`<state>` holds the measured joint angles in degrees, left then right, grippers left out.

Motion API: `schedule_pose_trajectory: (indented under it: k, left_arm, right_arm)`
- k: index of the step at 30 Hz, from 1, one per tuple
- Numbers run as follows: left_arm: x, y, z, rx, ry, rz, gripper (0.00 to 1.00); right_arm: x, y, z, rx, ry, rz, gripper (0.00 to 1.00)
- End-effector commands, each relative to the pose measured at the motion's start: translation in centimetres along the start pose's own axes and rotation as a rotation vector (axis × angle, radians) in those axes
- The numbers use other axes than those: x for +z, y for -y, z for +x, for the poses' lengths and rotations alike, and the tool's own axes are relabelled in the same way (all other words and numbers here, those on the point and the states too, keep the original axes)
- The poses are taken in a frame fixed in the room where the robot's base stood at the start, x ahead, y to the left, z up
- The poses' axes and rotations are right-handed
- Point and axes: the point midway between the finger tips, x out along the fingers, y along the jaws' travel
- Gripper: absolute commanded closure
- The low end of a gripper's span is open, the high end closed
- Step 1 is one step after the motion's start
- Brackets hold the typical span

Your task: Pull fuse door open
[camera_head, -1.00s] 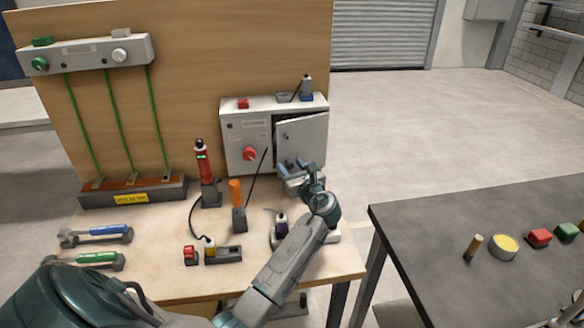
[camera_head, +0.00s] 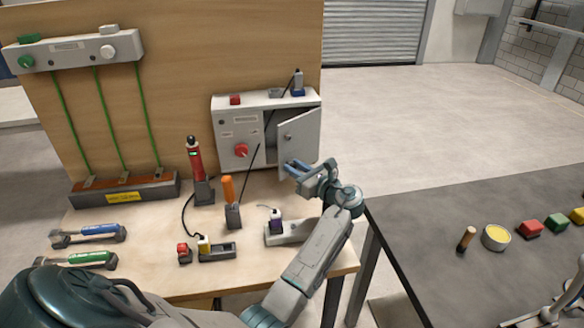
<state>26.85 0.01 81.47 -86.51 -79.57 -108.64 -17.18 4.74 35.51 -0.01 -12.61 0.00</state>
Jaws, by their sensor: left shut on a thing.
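The fuse door (camera_head: 299,142) is a light grey hinged panel on the right half of the fuse box (camera_head: 237,138), which stands at the back of the workbench. The door stands partly open, and a dark gap shows at its left side. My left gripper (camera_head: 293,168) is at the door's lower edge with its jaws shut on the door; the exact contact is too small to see. Part of what looks like my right gripper (camera_head: 548,300) shows at the lower right corner, and its jaws cannot be made out.
Blue (camera_head: 90,232) and green (camera_head: 80,259) handled tools lie at left. A dark table (camera_head: 430,220) at right holds several small objects.

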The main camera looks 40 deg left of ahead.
Motion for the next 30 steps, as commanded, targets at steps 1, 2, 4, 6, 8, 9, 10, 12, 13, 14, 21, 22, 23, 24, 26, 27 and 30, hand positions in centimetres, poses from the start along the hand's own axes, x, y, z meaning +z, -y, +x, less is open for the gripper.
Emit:
schedule_pose_trajectory:
  k: [1,2,4,6,8,9,10,12,13,14,21,22,23,24,26,27,30]
  left_arm:
    - [-0.1,0.0,0.0,0.000,0.000,0.001,1.00]
    - [-0.1,-0.1,0.0,0.000,0.000,0.001,1.00]
    - [-0.1,-0.1,0.0,0.000,0.000,0.001,1.00]
    - [-0.1,-0.1,0.0,-0.001,0.000,0.001,0.67]
    - [-0.1,-0.1,0.0,-0.001,0.000,0.001,0.56]
    - [-0.1,-0.1,0.0,-0.001,0.000,0.001,0.55]
    - [-0.1,-0.1,0.1,-0.001,0.000,0.001,0.55]
    - [0.0,0.0,0.1,-0.001,0.000,0.001,0.55]
    - [0.0,0.0,0.1,-0.001,0.000,0.001,0.55]
    - [0.0,0.0,0.1,-0.001,0.000,0.001,0.55]
    - [-0.3,0.0,-1.4,-0.004,-0.003,-0.002,0.55]
    - [-0.3,0.0,-1.9,-0.004,-0.003,-0.002,0.55]
    - [-0.4,0.0,-2.4,-0.004,-0.004,-0.002,0.55]
    - [-0.5,0.0,-3.2,-0.004,-0.005,-0.001,0.55]
    - [-0.5,0.0,-4.5,-0.005,-0.005,-0.003,0.55]
    - [-0.5,0.0,-5.4,-0.004,-0.005,-0.003,0.55]
    - [-0.5,0.0,-7.4,-0.004,-0.005,-0.001,0.55]
  right_arm:
    - [0.0,0.0,0.0,0.000,0.000,0.000,0.64]
    - [0.0,0.0,0.0,0.000,0.000,0.000,0.64]
    - [0.0,0.0,0.0,0.000,0.000,0.000,0.64]
    - [0.0,0.0,0.0,0.000,0.000,0.000,0.64]
    - [0.0,0.0,0.0,0.000,0.000,0.000,0.64]
    - [0.0,0.0,0.0,0.000,0.000,0.000,0.64]
    - [0.0,0.0,0.0,0.000,0.000,0.000,0.64]
    - [0.0,0.1,0.0,-0.001,0.000,0.000,0.64]
    - [0.0,0.1,0.0,-0.001,0.000,0.000,0.64]
    - [0.0,0.1,0.0,-0.002,0.000,0.001,0.64]
    - [0.1,0.5,0.6,-0.005,0.000,0.002,0.64]
    - [0.1,0.5,0.8,-0.005,0.000,0.002,0.64]
    - [0.1,0.6,1.0,-0.005,0.000,0.002,0.64]
    - [0.1,0.6,1.3,-0.005,0.000,0.002,0.64]
    - [0.2,0.7,1.7,-0.006,0.000,0.002,0.64]
    - [0.2,0.7,1.9,-0.006,0.000,0.002,0.64]
    - [0.2,0.7,2.5,-0.006,0.001,0.002,0.64]
